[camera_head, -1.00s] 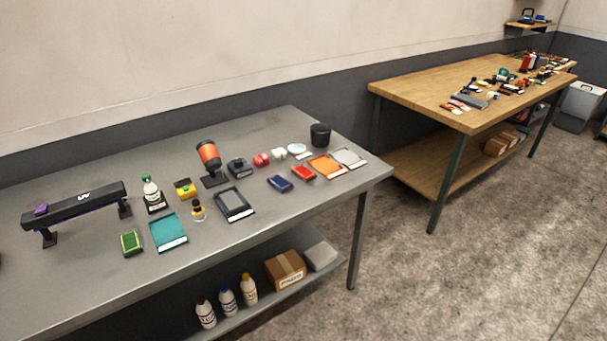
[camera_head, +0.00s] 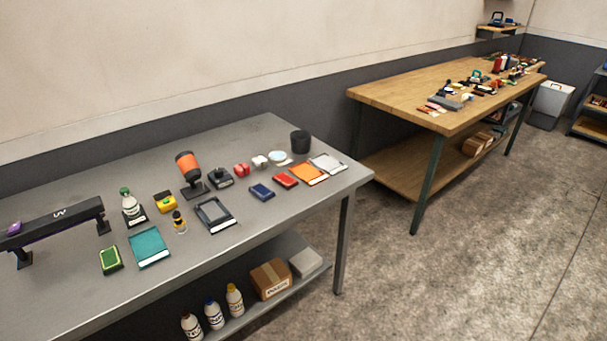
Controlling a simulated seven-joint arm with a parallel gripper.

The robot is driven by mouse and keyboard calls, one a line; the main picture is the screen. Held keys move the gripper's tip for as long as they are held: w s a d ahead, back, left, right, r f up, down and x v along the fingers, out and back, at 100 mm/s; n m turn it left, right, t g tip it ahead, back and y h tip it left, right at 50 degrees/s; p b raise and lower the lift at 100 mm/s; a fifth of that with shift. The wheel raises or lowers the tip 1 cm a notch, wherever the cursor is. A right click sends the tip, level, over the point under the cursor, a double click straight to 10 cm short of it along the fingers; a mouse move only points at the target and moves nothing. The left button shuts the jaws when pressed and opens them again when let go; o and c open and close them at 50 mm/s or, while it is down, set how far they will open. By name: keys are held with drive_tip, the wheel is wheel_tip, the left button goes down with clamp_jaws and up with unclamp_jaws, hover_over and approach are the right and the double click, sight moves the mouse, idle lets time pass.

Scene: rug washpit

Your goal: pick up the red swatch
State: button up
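A small flat red block (camera_head: 285,180) lies on the grey table, between a dark blue block (camera_head: 261,192) and an orange swatch with a white edge (camera_head: 309,173). It is the closest match to a red swatch on this table, but I cannot tell for sure whether it is a swatch or a pad. Small reddish-orange flat pieces (camera_head: 428,108) also lie at the near edge of the wooden table, too small to make out. My gripper is not in view.
The grey table (camera_head: 270,130) also holds a pale grey swatch (camera_head: 328,163), a teal swatch (camera_head: 149,246), a black cup (camera_head: 300,141), an orange-and-black device (camera_head: 189,170) and a black lamp bar (camera_head: 55,225). The wooden table (camera_head: 390,95) stands behind right. Open floor (camera_head: 480,250) lies at right.

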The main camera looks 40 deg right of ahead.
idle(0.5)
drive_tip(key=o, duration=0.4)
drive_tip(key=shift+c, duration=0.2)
